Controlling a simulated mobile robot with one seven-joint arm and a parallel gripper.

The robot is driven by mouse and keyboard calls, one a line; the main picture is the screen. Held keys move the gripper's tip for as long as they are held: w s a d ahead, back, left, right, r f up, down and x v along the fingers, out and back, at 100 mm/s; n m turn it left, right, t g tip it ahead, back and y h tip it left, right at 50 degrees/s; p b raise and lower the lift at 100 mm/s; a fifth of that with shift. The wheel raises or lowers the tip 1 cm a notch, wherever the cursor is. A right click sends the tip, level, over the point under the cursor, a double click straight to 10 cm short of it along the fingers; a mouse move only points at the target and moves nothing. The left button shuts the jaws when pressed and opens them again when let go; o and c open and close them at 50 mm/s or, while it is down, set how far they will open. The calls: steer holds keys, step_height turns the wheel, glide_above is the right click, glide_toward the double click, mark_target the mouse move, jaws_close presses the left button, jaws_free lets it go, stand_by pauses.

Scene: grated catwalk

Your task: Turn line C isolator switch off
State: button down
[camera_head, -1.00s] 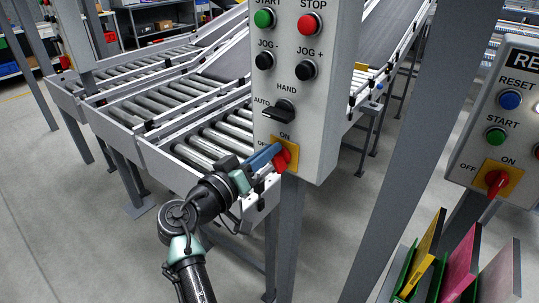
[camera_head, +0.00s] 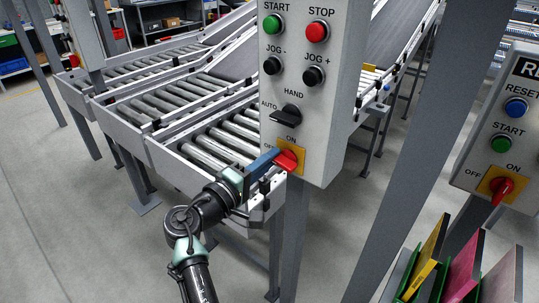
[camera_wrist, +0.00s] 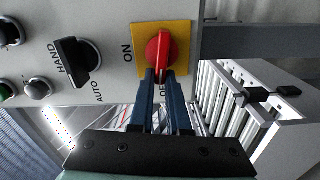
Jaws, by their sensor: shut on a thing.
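The isolator switch is a red rotary handle (camera_head: 288,160) on a yellow plate (camera_head: 299,151) at the bottom of a grey control panel (camera_head: 345,100). No line letter is readable on this panel. The handle lies nearly level and points left, toward OFF. In the wrist view, the handle (camera_wrist: 160,49) points down the picture toward the OFF label, which is partly hidden by my fingers, with ON at its left. My gripper (camera_head: 275,157) reaches in from the lower left. Its blue fingers (camera_wrist: 159,76) are shut on the handle's end.
Above the switch are a black selector (camera_head: 287,116) and several push buttons. A second panel (camera_head: 513,120) at the right has another red switch (camera_head: 501,187) on yellow. Roller conveyors (camera_head: 200,130) stand behind my arm. Coloured binders (camera_head: 465,262) stand at the lower right.

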steer(key=shift+f+n, duration=0.2)
steer(key=shift+n, duration=0.6)
steer(key=c, duration=0.9)
jaws_free()
steer(key=v, duration=1.3)
